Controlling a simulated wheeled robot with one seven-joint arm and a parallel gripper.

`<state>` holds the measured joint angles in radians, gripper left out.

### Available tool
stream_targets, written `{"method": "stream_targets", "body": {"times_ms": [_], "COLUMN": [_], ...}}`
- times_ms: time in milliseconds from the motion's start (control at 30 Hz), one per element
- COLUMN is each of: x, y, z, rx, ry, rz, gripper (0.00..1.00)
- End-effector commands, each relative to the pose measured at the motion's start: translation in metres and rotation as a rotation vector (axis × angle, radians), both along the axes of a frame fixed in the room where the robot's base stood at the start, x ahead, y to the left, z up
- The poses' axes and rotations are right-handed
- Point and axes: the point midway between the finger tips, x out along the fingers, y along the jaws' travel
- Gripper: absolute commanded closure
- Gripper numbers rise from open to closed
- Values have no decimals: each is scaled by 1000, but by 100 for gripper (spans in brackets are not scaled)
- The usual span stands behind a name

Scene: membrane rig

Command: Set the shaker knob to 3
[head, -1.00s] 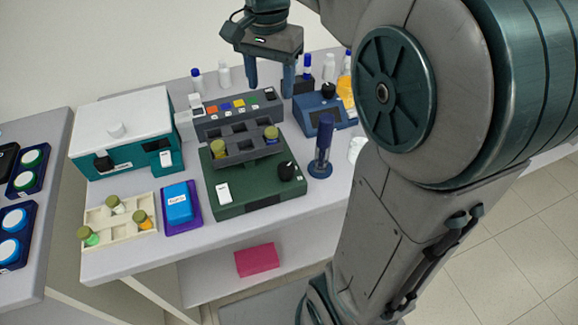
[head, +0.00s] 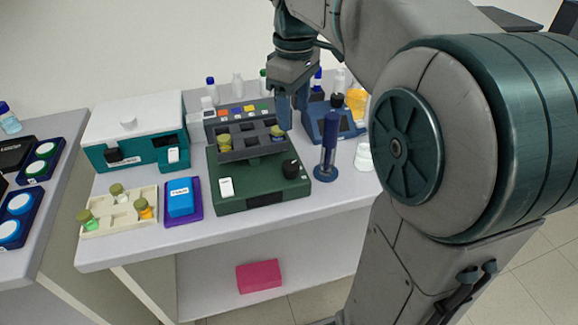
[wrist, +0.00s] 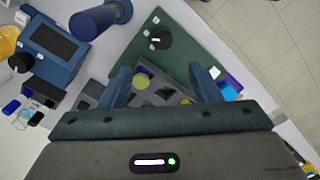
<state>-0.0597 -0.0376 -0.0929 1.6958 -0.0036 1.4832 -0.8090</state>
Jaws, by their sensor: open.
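The shaker is a dark green box (head: 245,198) on the bench, with a grey rack (head: 240,150) on top holding vials with olive caps. Its black knob (head: 291,168) is at the front right of the top. In the wrist view the knob (wrist: 159,37) has a white pointer line and small white marks beside it; the digits are too small to read. My gripper (head: 290,120) is above the back right of the shaker. In the wrist view my gripper (wrist: 165,80) is open and empty, over the rack, with the knob beyond its fingertips.
A blue pipette-like stand (head: 327,150) rises just right of the shaker. A blue device (head: 345,125) with a black knob stands behind it. A teal and white machine (head: 135,130), a cream vial rack (head: 120,212) and a blue box (head: 181,197) are on the left.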

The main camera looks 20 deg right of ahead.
Motion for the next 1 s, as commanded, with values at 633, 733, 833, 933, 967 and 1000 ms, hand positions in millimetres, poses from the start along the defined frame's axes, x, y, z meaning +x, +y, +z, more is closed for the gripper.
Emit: {"method": "stream_targets", "body": {"times_ms": [633, 733, 833, 933, 967, 1000], "x": [0, 0, 0, 0, 0, 0], "y": [5, 5, 5, 5, 5, 5], "z": [-117, -127, -133, -135, -135, -135], "rx": [0, 0, 0, 0, 0, 0], "ry": [3, 3, 0, 0, 0, 0], "rz": [11, 10, 10, 9, 9, 9], "gripper": [43, 43, 43, 43, 43, 43]}}
